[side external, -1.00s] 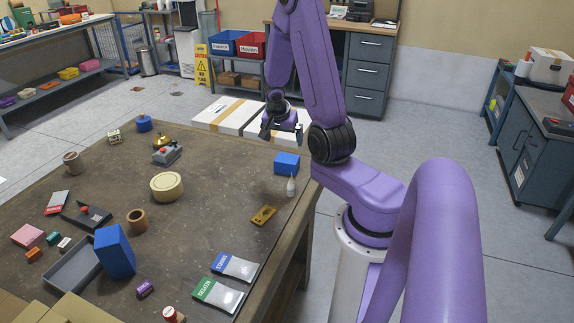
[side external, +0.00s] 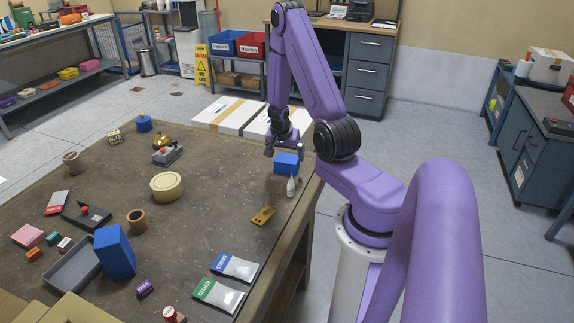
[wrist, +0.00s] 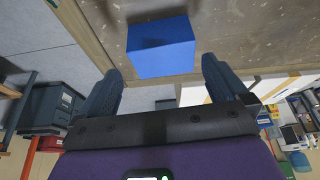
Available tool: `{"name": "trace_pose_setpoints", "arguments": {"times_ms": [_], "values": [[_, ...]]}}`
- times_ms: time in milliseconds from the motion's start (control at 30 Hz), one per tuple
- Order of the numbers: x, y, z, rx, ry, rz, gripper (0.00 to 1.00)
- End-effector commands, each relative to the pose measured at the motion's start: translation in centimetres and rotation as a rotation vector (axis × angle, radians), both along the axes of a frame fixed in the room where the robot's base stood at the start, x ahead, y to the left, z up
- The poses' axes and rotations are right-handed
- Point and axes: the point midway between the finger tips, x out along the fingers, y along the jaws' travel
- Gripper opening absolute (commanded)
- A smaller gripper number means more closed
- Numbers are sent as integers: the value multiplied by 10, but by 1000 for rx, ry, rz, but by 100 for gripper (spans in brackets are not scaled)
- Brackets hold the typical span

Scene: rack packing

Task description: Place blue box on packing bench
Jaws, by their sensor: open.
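A small blue box (side external: 286,164) sits on the brown table near its far right corner. It also shows in the wrist view (wrist: 162,48), beyond and roughly between my fingertips. My gripper (side external: 285,148) is open and empty, just above and slightly behind the box; in the wrist view its two dark fingers (wrist: 162,68) are spread apart. A taller blue box (side external: 115,251) stands at the near left of the table, beside a grey tray. I cannot tell which surface is the packing bench.
A white bottle (side external: 291,187) stands close in front of the small blue box. A yellow-brown plate (side external: 263,216) lies nearby. A round cream container (side external: 166,187), a grey tray (side external: 72,268) and two pouches (side external: 235,266) occupy the table. White cartons (side external: 228,114) stand behind it.

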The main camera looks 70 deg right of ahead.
Motion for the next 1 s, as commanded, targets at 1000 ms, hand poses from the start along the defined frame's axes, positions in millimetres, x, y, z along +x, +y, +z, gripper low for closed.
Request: {"name": "trace_pose_setpoints", "arguments": {"times_ms": [1000], "values": [[6,-23,-56,-1,-1,0,100]]}}
